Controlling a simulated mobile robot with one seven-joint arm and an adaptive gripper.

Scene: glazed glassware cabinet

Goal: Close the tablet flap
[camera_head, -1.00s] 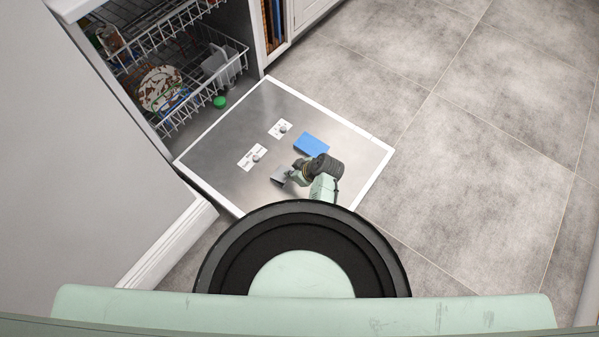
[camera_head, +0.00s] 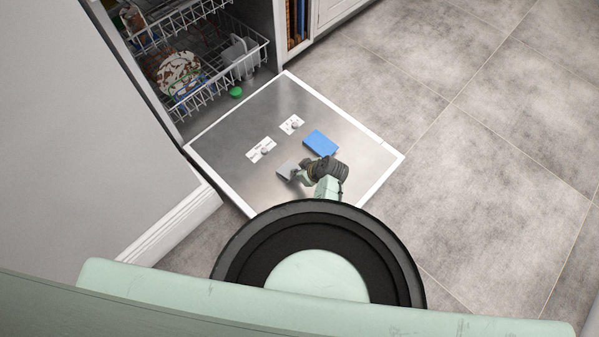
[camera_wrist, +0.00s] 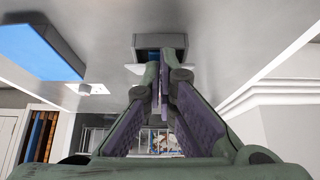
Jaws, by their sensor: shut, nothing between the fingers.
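The dishwasher door (camera_head: 225,165) lies open and flat, with its metal inner face up. On it are a grey box-like piece (camera_head: 286,169) and a blue block-like piece (camera_head: 321,143), each near a small white plate with a round knob. I cannot tell for sure which piece is the tablet flap. My gripper (camera_head: 297,176) is shut and empty, at the grey piece. In the wrist view, the fingertips (camera_wrist: 165,60) are at the dark opening of the grey piece (camera_wrist: 145,42); contact is unclear. The blue piece (camera_wrist: 38,42) is at upper left.
The white plates (camera_head: 262,150) and (camera_head: 291,124) sit on the door towards the machine. Wire racks (camera_head: 240,60) with dishes stand inside the dishwasher, and a green round item (camera_head: 236,92) lies near the door's hinge side. Tiled floor (camera_head: 480,190) to the right is clear.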

